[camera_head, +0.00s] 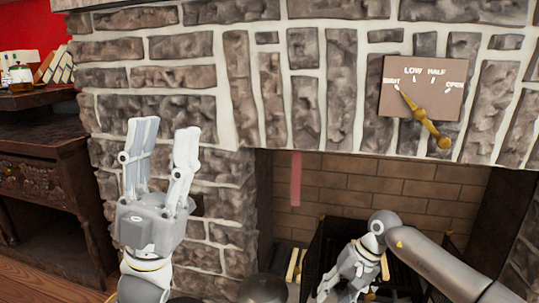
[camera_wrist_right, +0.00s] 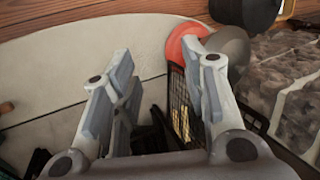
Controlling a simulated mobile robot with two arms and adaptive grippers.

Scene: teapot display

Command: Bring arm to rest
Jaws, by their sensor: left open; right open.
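My left gripper (camera_head: 163,135) is raised upright in front of the stone chimney wall, its fingers apart and empty. My right arm comes in from the right in the head view and bends down at the fireplace opening. My right gripper (camera_wrist_right: 165,65) shows in the wrist view with its two fingers wide apart and nothing between them. In the head view its fingertips are hard to make out, low near the hearth. Neither gripper touches the brass lever.
A plate (camera_head: 395,103) marked LOW, HALF and OPEN carries a brass lever (camera_head: 424,116), its thin end toward the left label. A dark mesh screen (camera_head: 312,262) stands at the fireplace. A dark wooden cabinet (camera_head: 40,178) is left. The wrist view shows a red round thing (camera_wrist_right: 184,42).

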